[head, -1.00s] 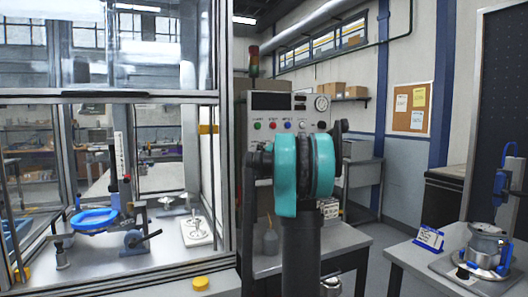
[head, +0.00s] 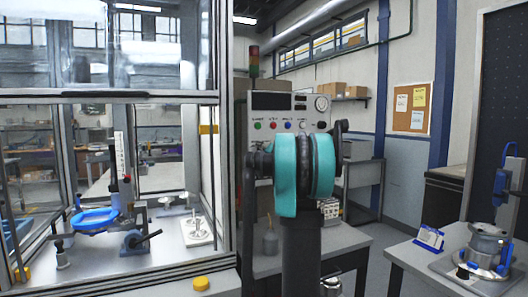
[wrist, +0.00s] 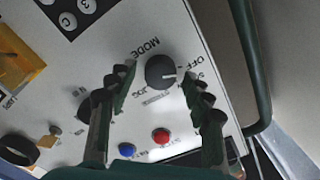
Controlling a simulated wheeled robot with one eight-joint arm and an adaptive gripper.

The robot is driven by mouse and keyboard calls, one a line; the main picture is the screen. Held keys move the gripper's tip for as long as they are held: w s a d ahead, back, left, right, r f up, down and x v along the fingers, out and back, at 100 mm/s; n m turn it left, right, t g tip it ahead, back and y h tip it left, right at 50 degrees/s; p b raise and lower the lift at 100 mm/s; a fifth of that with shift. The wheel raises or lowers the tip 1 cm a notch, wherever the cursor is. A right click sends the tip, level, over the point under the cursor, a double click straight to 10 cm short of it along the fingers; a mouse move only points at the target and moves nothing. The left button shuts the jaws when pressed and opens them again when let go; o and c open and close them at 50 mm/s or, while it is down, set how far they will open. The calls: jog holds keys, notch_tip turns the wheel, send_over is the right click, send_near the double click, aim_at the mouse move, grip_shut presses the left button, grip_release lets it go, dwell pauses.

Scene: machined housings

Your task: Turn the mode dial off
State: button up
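The mode dial (wrist: 160,72) is a round black knob with a white pointer line, on a pale panel (wrist: 185,30) seen upside down in the wrist view. Its line points to the right of the picture; "MODE" and "OFF" are printed beside it, and the other position labels are hard to read. My gripper (wrist: 161,84) is open, with one dark finger on each side of the dial and visible gaps between. I cannot tell how far the fingertips are from the panel. In the head view my arm hides the dial and the gripper.
A blue button (wrist: 127,150), a red button (wrist: 161,137) and another black knob (wrist: 84,110) are near the fingers. A yellow part (wrist: 20,72) is at the left. In the head view the control cabinet (head: 263,101) stands behind my arm, beside a glazed enclosure (head: 226,150).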

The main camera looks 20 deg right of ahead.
jog(key=s, duration=1.2)
jog(key=shift+d, duration=0.25)
jog(key=shift+s, duration=0.1)
